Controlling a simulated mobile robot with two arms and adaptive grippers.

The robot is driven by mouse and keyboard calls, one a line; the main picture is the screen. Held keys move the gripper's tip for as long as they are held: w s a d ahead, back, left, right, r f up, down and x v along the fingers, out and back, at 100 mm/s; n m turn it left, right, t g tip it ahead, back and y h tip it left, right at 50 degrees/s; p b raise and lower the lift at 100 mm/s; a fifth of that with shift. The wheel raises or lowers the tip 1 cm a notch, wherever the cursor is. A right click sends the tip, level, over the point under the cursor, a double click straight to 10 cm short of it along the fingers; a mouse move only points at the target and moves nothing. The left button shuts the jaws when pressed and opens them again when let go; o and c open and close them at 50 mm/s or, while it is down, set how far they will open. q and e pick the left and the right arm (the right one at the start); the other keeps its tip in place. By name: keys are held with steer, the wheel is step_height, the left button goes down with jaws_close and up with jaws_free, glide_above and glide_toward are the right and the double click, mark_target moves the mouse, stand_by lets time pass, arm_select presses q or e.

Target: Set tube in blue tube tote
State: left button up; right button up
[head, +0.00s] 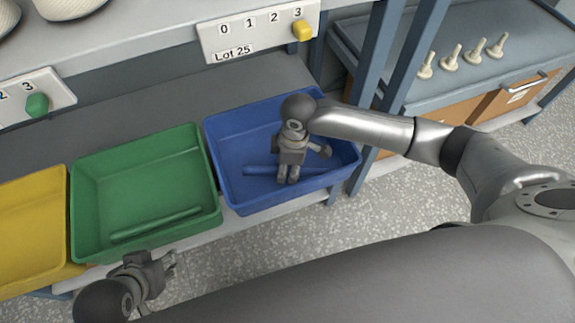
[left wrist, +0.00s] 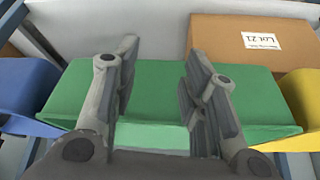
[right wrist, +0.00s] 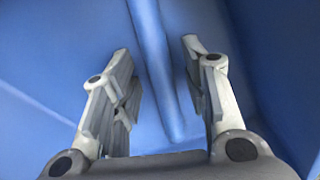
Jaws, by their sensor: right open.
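The blue tote (head: 225,155) stands on the shelf at the centre of the head view. A blue tube (head: 258,171) lies on its floor, partly hidden by my right gripper. My right gripper (head: 305,168) is inside or just above the tote, open, with the tube (right wrist: 155,60) running between its fingers in the right wrist view and not gripped. My left gripper (head: 170,268) is near the front edge of the green tote (head: 75,215). In the left wrist view its fingers (left wrist: 155,85) are apart and empty in front of the green tote.
A green tube (head: 155,225) lies in the green tote. A yellow tote (head: 30,230) stands left of it. A cardboard box (left wrist: 250,50) labelled Lot 21 shows in the left wrist view. A blue post (head: 375,70) stands right of the blue tote.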

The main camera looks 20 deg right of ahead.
mark_target(290, 169)
steer(key=shift+r, duration=0.1)
steer(key=shift+r, duration=0.3)
steer(key=shift+d+r+p, duration=0.15)
steer(key=shift+r+p, duration=0.35)
steer(key=shift+r, duration=0.45)
step_height(290, 169, up, 4)
steer(key=shift+s+d+p, duration=0.1)
steer(key=shift+d+p, duration=0.05)
steer(key=shift+p, duration=0.55)
arm_select(q)
steer(key=shift+s+a+r+g, duration=0.15)
steer(key=shift+s+r+g, duration=0.1)
steer(key=shift+s, duration=0.25)
steer(key=shift+s+a+r+g, duration=0.2)
steer(key=shift+s+g, duration=0.1)
steer(key=shift+s, duration=0.25)
steer(key=shift+s+a+r+g, duration=0.1)
steer(key=shift+s+r+g, duration=0.15)
steer(key=shift+s, duration=0.25)
arm_select(e)
steer(key=shift+r, duration=0.5)
arm_select(q)
steer(key=shift+f, duration=0.1)
